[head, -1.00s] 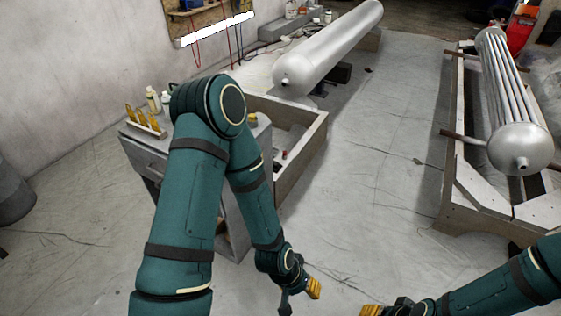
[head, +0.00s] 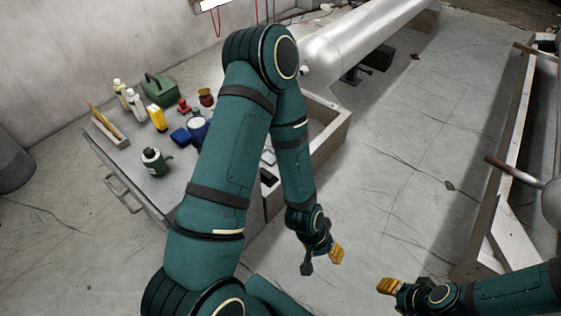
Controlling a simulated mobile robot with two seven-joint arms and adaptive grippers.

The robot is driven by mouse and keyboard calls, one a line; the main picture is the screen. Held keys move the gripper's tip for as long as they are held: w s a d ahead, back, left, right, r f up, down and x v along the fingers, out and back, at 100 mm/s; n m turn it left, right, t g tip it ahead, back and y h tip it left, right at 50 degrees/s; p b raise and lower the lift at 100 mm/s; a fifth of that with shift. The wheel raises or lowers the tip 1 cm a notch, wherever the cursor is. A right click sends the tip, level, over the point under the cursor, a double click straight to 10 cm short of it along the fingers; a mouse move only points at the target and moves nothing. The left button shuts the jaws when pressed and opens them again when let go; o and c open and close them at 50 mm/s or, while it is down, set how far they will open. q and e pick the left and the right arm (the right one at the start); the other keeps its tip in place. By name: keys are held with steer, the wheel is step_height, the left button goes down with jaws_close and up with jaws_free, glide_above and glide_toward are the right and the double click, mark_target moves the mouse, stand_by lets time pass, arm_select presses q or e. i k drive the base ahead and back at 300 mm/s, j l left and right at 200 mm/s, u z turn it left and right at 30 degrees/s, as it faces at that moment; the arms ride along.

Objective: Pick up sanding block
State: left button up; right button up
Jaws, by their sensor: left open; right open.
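I cannot tell for certain which item is the sanding block. Small items stand on the grey cabinet top (head: 120,160) at the left, among them a small blue block (head: 180,137) beside a blue-and-white container (head: 198,128). My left gripper (head: 322,260) is open and empty over the floor, right of the cabinet and apart from its items. My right gripper (head: 388,288) is open and empty over the floor at the lower right. My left arm hides the right part of the cabinet top.
A green case (head: 160,90), white bottles (head: 136,104), a yellow bottle (head: 157,118) and a dark green cup-like item (head: 155,161) crowd the cabinet top. A wooden frame (head: 335,135) and silver cylinder (head: 350,42) stand behind. The middle floor is clear.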

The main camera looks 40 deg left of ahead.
mark_target(268, 178)
steer(key=i, duration=1.5)
steer(key=i+u, duration=0.1)
steer(key=u, duration=0.35)
steer(key=i+u, duration=0.1)
steer(key=u, duration=0.35)
steer(key=l+u, duration=0.1)
steer(key=u, duration=0.4)
steer(key=i+j+u, duration=0.15)
steer(key=u, duration=1.45)
steer(key=i+u, duration=0.35)
